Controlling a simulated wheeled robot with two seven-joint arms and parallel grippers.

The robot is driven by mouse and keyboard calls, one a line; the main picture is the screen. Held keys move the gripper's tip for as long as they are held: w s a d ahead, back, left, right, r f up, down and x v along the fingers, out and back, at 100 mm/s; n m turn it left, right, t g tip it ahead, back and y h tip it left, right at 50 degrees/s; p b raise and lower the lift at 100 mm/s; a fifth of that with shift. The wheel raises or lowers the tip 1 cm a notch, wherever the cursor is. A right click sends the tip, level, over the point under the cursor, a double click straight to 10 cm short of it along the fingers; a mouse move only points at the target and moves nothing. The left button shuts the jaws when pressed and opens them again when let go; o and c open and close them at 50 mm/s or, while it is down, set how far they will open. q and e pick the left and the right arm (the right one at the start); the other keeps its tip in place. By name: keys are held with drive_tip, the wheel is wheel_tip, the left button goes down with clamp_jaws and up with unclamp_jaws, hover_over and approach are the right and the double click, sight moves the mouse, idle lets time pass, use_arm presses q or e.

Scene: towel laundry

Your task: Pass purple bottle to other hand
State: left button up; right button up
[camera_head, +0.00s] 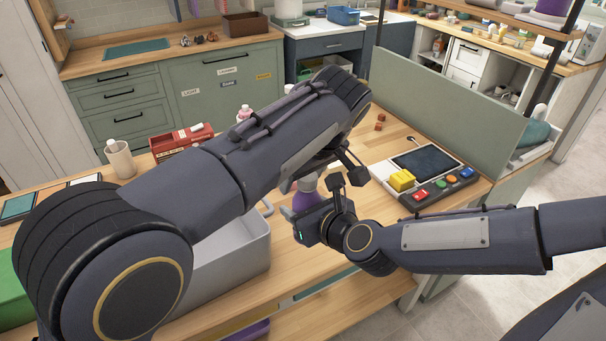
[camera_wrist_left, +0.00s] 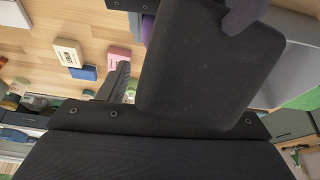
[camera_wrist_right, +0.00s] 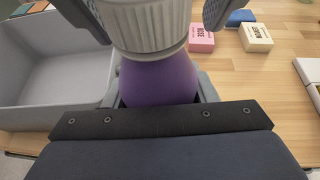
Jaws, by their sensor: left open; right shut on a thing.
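The purple bottle (camera_head: 305,197) is upright over the wooden counter, mostly hidden by my arms. In the right wrist view its purple body (camera_wrist_right: 158,82) sits between the fingers of my right gripper (camera_wrist_right: 158,92), which is shut on it. Its ribbed pale grey top (camera_wrist_right: 150,28) rises above that grip. My left gripper (camera_head: 320,174) is open and above my right one. Its two dark fingers stand either side of the bottle's top in the right wrist view; contact cannot be told. A large dark finger fills much of the left wrist view, with a little purple (camera_wrist_left: 148,30) behind it.
A grey bin (camera_head: 235,248) stands on the counter to the left. A button panel (camera_head: 430,172) with a screen lies to the right. Pink (camera_wrist_right: 201,38), cream (camera_wrist_right: 256,38) and blue (camera_wrist_right: 240,18) boxes lie close by. A red crate (camera_head: 180,140) is farther back.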

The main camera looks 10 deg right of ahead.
use_arm(q)
drive_tip(key=shift+c, duration=0.5)
drive_tip(key=shift+d, duration=0.1)
clamp_jaws()
use_arm(e)
drive_tip(key=shift+a, duration=0.15)
drive_tip(key=o, duration=1.3)
drive_tip(key=shift+c, duration=0.2)
